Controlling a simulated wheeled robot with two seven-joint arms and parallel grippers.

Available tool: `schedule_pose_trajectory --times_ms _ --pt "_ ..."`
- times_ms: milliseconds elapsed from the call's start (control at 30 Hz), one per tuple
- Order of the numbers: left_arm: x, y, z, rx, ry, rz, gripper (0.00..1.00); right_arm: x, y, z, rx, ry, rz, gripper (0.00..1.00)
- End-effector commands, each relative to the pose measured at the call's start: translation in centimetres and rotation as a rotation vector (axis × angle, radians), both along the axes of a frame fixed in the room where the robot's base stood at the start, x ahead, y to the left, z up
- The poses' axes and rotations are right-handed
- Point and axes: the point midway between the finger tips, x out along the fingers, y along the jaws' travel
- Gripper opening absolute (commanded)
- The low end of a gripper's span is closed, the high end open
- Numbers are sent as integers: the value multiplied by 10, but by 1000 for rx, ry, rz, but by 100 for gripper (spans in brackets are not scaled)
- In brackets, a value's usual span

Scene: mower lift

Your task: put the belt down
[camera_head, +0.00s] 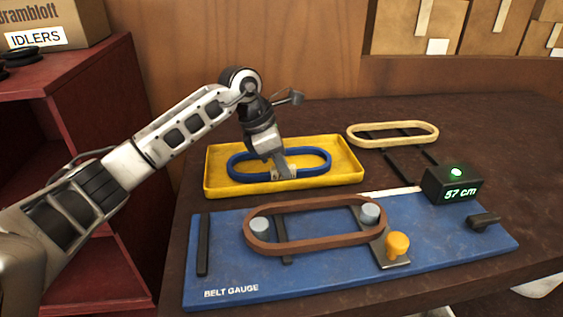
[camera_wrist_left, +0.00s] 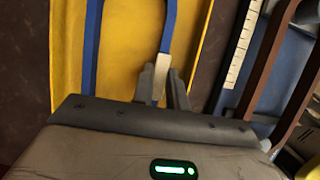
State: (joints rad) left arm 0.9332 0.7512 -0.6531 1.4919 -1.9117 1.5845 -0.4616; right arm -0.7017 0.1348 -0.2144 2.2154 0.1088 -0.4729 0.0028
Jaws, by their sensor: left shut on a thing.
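My left gripper (camera_head: 284,173) is shut on the near side of the blue belt (camera_head: 237,170), low over the yellow tray (camera_head: 228,189). The belt is a long oval loop, lying about level within the tray's outline. I cannot tell whether it touches the tray floor. In the left wrist view the fingers (camera_wrist_left: 160,88) pinch one side of the blue belt (camera_wrist_left: 169,30), at a pale patch, with the yellow tray (camera_wrist_left: 128,60) behind it. My right gripper is not in view.
A brown belt (camera_head: 315,240) sits around two pegs on the blue belt gauge board (camera_head: 225,275), whose display (camera_head: 455,186) reads 57 cm. An orange knob (camera_head: 397,244) stands at its front. A cream belt (camera_head: 393,127) lies at the back right. A red shelf (camera_head: 90,60) stands left.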

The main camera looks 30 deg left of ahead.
Motion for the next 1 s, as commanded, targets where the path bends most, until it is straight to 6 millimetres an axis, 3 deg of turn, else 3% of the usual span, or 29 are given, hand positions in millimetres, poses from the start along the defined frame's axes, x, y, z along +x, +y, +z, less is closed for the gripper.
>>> schedule_pose_trajectory --times_ms 100,133,200,567,1000 --pt "0 0 -3 -1 -1 0 0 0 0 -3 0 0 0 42" --pt "0 0 -3 -1 -1 0 20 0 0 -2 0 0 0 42" --pt "0 0 -2 0 0 0 37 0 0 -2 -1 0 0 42" --pt "0 1 4 0 -1 0 37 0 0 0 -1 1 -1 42" --pt "-19 27 82 1 -4 2 37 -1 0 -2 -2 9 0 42"
